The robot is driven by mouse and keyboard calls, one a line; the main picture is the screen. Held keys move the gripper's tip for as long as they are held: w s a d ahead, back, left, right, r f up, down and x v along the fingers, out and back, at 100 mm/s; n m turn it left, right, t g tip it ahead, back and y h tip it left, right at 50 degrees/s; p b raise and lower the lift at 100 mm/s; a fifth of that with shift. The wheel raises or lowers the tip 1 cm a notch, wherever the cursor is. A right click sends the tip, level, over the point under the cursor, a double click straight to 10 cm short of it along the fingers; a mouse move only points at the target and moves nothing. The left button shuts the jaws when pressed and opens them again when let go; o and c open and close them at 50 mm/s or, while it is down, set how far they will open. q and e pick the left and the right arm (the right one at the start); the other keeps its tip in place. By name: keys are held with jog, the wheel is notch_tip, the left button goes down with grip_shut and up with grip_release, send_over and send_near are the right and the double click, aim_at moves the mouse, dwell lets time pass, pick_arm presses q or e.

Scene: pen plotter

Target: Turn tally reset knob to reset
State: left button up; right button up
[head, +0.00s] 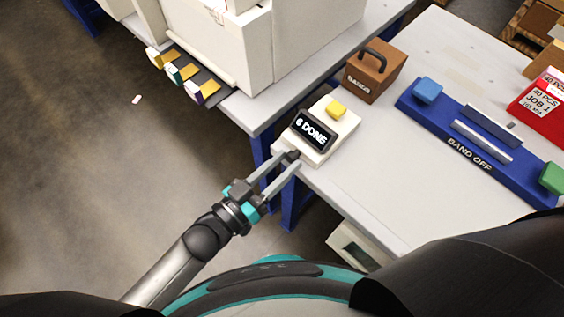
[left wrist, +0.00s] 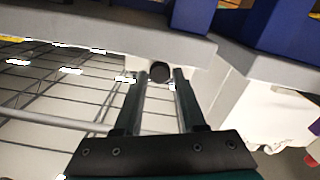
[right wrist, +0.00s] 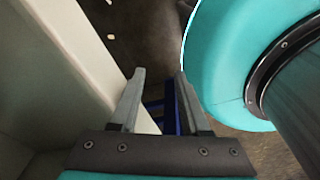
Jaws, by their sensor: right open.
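The tally unit (head: 345,125) is a cream box with a dark display reading "6 DONE" and a yellow button on top. It stands at the left corner of the grey bench. Its small dark round knob (head: 291,156) is on the side facing me. My left gripper (head: 284,163) is open, with its fingertips at the knob, one on each side. In the left wrist view the knob (left wrist: 159,72) sits between the fingertips, with narrow gaps seeming to show beside it. My right gripper (right wrist: 160,75) is open and empty, away from the unit.
A brown box (head: 374,72) labelled "BANDS" stands behind the unit. A blue fixture (head: 460,150) marked "BAND OFF" and a red box (head: 545,105) are to the right. A large white machine (head: 220,50) stands on the other bench. A pale panel (right wrist: 65,70) lies close to my right gripper.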

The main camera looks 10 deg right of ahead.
pick_arm(q)
grip_shut()
pick_arm(e)
jog(key=shift+w+d, duration=0.1)
jog(key=shift+r, duration=0.1)
pick_arm(q)
jog(key=shift+m+p, duration=0.4)
jog(key=shift+m, duration=0.4)
jog(key=shift+m+p, duration=0.35)
jog(key=shift+m, duration=1.65)
jog(key=shift+o, duration=0.3)
grip_release()
jog(key=shift+o, duration=0.5)
pick_arm(e)
jog(key=shift+s+a+r, duration=0.7)
jog(key=shift+s+a, duration=0.05)
jog(key=shift+s, duration=0.2)
